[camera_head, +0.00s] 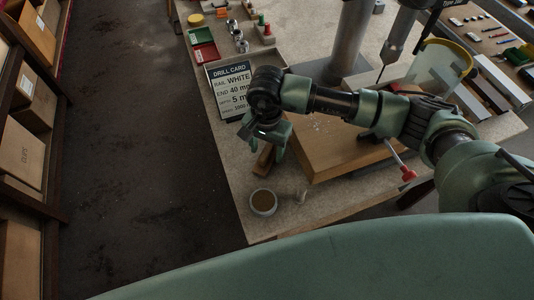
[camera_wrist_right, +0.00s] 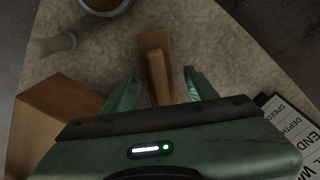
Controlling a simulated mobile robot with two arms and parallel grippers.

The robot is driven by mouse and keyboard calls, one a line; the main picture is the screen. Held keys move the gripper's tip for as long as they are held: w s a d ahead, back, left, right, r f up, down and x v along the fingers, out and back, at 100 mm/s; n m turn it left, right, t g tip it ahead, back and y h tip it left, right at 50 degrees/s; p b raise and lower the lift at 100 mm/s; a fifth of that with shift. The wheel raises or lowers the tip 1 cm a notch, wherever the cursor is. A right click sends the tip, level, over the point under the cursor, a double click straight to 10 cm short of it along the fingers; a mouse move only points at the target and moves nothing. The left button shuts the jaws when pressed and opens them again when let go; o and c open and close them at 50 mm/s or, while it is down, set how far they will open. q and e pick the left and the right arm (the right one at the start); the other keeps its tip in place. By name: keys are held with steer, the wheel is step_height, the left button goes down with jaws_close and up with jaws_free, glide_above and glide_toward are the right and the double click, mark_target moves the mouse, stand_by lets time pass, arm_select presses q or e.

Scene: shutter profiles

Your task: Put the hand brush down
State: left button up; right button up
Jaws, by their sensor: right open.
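The hand brush (camera_head: 264,160) is a brown wooden piece with a narrower handle. It appears to lie on the workbench (camera_head: 235,160), left of the wooden block. My right gripper (camera_head: 268,138) is just over it, partly hiding it in the head view. In the right wrist view the brush (camera_wrist_right: 155,55) runs between the spread fingers of my right gripper (camera_wrist_right: 161,90). Space shows on both sides of the handle, and the fingers look apart from it. The near end of the brush is hidden by the gripper body. My left gripper is not in view.
A round cup (camera_head: 263,203) and a small pale peg-like piece (camera_head: 300,196) stand near the bench's front corner. The wooden block (camera_head: 335,155) is right of the brush. A drill card (camera_head: 230,85) lies behind my wrist. A red-tipped lever (camera_head: 407,174) sticks out at right.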

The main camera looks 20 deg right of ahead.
mark_target(267, 150)
step_height(267, 150, up, 8)
steer(key=shift+r+b, duration=0.1)
steer(key=shift+b, duration=0.9)
steer(key=shift+r, duration=0.7)
